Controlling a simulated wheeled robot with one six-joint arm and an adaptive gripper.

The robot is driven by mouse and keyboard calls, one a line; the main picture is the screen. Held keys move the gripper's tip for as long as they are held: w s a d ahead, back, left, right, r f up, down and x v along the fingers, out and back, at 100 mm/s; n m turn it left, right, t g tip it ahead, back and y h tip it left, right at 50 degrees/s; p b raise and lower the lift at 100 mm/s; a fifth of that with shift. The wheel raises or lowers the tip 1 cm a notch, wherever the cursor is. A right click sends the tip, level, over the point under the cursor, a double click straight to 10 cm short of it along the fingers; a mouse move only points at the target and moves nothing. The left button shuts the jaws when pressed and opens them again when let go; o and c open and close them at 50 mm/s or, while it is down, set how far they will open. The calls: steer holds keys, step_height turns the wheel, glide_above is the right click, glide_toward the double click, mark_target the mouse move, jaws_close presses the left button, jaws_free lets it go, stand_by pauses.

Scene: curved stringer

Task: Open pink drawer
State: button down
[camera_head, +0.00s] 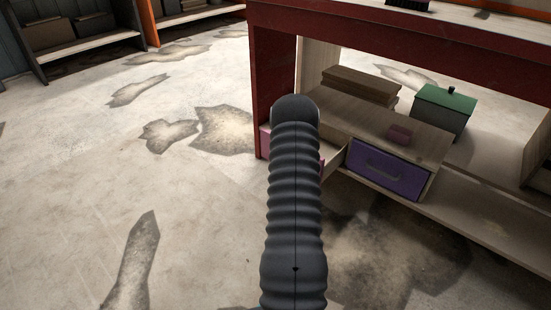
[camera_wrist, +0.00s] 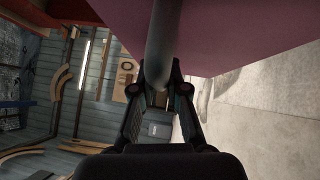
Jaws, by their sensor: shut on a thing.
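The pink drawer shows in the head view as a small pink patch (camera_head: 265,138) left of my arm, with a sliver on the right. My arm hides most of its front. A pale wooden drawer side (camera_head: 334,156) shows right of my arm, so the drawer stands partly pulled out. In the wrist view the pink front (camera_wrist: 240,30) fills the upper right. My gripper (camera_wrist: 160,85) is shut on the drawer's rounded handle (camera_wrist: 163,40), one finger on each side. In the head view my gripper is hidden behind my arm.
A purple drawer (camera_head: 388,170) is closed beside the pink one. A red bench frame (camera_head: 400,40) rises above. The concrete floor (camera_head: 90,170) at left is clear.

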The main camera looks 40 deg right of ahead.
stand_by(0.3)
steer(key=c, duration=1.2)
jaws_free()
steer(key=shift+a, duration=0.15)
steer(key=v, duration=1.2)
